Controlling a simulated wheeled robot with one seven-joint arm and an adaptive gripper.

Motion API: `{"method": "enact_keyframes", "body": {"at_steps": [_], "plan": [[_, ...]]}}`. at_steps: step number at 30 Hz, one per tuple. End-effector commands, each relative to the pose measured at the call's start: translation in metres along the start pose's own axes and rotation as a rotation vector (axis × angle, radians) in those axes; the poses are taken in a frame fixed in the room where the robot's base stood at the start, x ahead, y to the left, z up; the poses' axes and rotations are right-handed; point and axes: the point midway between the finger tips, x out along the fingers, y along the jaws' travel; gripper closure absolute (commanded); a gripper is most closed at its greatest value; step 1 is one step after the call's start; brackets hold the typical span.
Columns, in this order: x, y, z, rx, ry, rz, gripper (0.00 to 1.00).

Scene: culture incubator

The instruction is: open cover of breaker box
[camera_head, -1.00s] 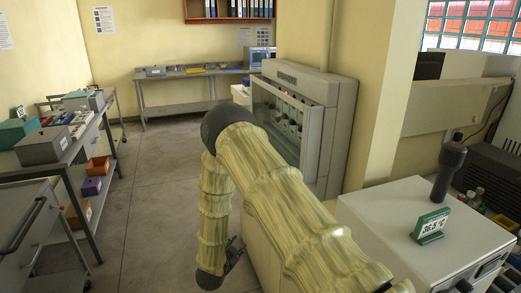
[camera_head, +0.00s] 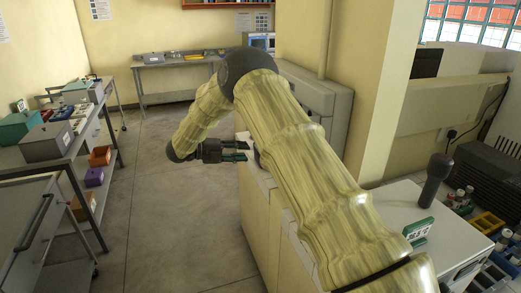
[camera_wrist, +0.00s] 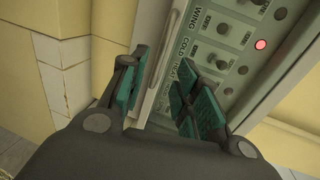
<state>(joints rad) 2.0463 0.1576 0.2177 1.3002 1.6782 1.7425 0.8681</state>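The breaker box shows in the head view as a grey cabinet (camera_head: 338,103), its front mostly hidden behind my arm. In the wrist view its panel (camera_wrist: 233,68) has rows of switches, printed labels and a lit red lamp. A pale edge strip (camera_wrist: 163,62) runs along the panel's side, tilted in the picture. I cannot tell the transparent cover from the panel in this view. My gripper (camera_head: 247,150) points right toward the box front. In the wrist view my gripper (camera_wrist: 168,88) is open, its teal-padded fingers apart with the edge strip seen between them. Contact cannot be told.
A loaded bench (camera_head: 60,160) stands at the left. The floor (camera_head: 165,225) between is clear.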

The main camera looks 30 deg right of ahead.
Motion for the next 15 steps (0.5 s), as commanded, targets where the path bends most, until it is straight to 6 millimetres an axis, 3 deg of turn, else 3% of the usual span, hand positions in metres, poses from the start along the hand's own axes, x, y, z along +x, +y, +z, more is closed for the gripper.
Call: {"method": "enact_keyframes", "body": {"at_steps": [6,15], "plan": [[0.037,-0.004,0.000,-0.002,0.001,-0.001,0.69],[0.073,-0.002,0.000,-0.002,-0.002,-0.001,0.69]]}}
